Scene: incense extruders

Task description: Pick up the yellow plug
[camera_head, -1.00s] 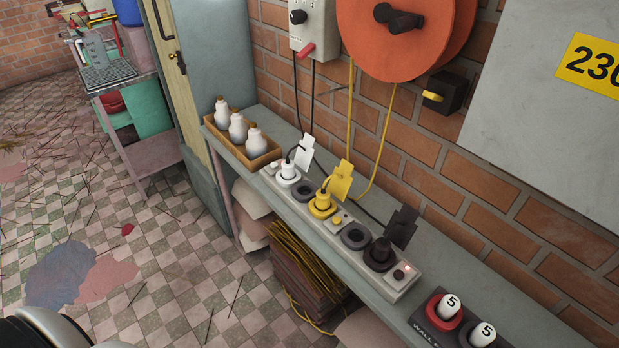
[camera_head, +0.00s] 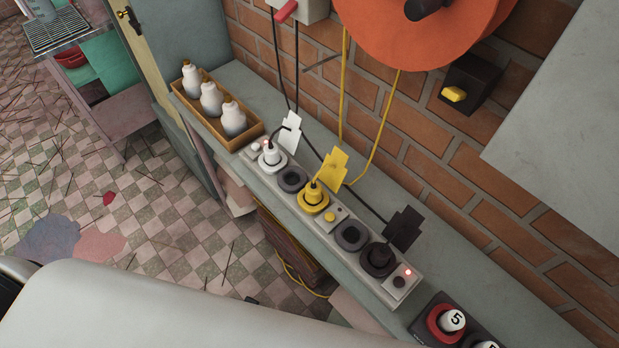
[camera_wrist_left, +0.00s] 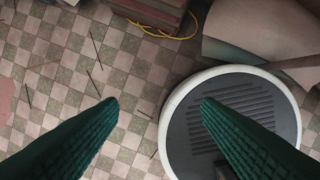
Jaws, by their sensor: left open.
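The yellow plug (camera_head: 313,195) sits upright in a yellow-rimmed socket of the power strip (camera_head: 322,226) on the shelf along the wall. A yellow tag (camera_head: 332,170) stands behind it. A white plug (camera_head: 272,155) is in a socket to its left and a black plug (camera_head: 378,258) in one to its right. In the left wrist view my left gripper (camera_wrist_left: 155,102) has its two dark green fingers spread apart with nothing between them. It points down over the tiled floor, away from the plug. My left gripper's fingers and my right gripper do not show in the head view.
A wooden tray (camera_head: 247,133) with white bottles stands left of the strip. An orange reel (camera_head: 420,35) hangs on the brick wall above. Cables run up behind the strip.

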